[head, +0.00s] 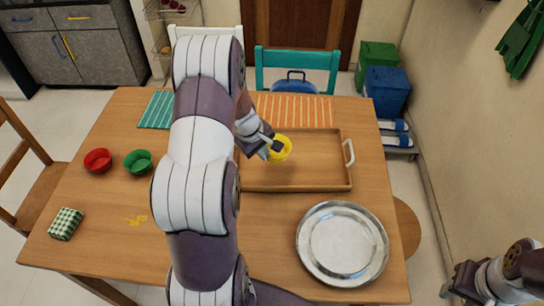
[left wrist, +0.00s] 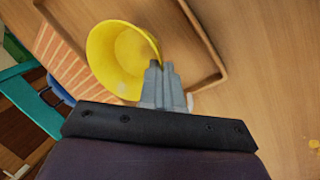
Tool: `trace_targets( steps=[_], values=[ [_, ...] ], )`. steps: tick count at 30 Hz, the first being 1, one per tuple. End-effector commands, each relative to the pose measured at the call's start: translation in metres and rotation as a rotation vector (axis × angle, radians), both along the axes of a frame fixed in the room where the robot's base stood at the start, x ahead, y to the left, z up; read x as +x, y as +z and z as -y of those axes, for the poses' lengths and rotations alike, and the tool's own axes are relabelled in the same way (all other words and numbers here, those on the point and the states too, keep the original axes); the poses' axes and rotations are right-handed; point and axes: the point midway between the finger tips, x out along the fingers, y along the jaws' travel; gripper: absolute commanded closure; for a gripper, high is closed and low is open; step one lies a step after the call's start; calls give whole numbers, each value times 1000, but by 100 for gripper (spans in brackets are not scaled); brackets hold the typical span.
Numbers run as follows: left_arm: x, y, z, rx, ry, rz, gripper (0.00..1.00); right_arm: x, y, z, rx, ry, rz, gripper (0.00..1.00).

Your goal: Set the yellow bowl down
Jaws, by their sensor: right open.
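The yellow bowl (head: 284,152) is over the back left part of the wooden tray (head: 300,187). It also shows in the left wrist view (left wrist: 115,60), tilted in that picture. My left gripper (head: 272,148) is shut on the bowl's rim; its fingers (left wrist: 163,85) are close together at the rim in the left wrist view. Whether the bowl's base touches the tray floor I cannot tell. My arm hides the tray's left part in the head view. My right gripper (head: 456,283) is open and empty at the bottom right, off the table.
A red bowl (head: 98,160) and a green bowl (head: 138,162) stand on the table's left. A checkered packet (head: 66,223) lies at the front left. A round metal platter (head: 343,243) lies in front of the tray. Striped mats (head: 295,110) lie at the back.

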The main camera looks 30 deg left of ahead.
Motion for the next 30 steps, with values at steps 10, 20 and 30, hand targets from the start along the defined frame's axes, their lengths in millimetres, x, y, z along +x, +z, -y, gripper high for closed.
trace_targets(
  steps=[10,20,30],
  values=[
    [16,-44,-69,-1,0,-1,100,0,8,0,0,0,0,57],
    [17,-84,-70,0,0,0,100,0,8,0,0,0,0,57],
    [17,-86,-69,0,0,0,74,0,6,0,0,0,0,57]
  ],
)
